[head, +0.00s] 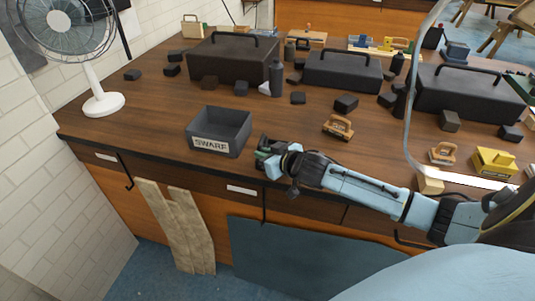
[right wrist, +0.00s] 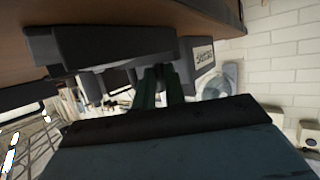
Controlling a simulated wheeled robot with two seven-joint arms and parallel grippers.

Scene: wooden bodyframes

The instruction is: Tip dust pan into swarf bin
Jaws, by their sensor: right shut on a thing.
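The swarf bin (head: 232,147) is a dark grey open box with a SWARF label, upright near the front left of the bench. Its label also shows in the right wrist view (right wrist: 204,57), with a dark wall beside it. My right gripper (head: 262,154) is just right of the bin, close to its right wall, near the bench's front edge. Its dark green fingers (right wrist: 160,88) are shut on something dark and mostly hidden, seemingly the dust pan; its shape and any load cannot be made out. My left gripper is out of view.
A white fan (head: 102,103) stands at the left. Black toolboxes (head: 235,60), a dark bottle (head: 276,78) and several dark blocks (head: 346,104) lie behind. A wooden plane (head: 338,127) and a yellow tool (head: 495,162) lie rightward. Bare bench lies left of the bin.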

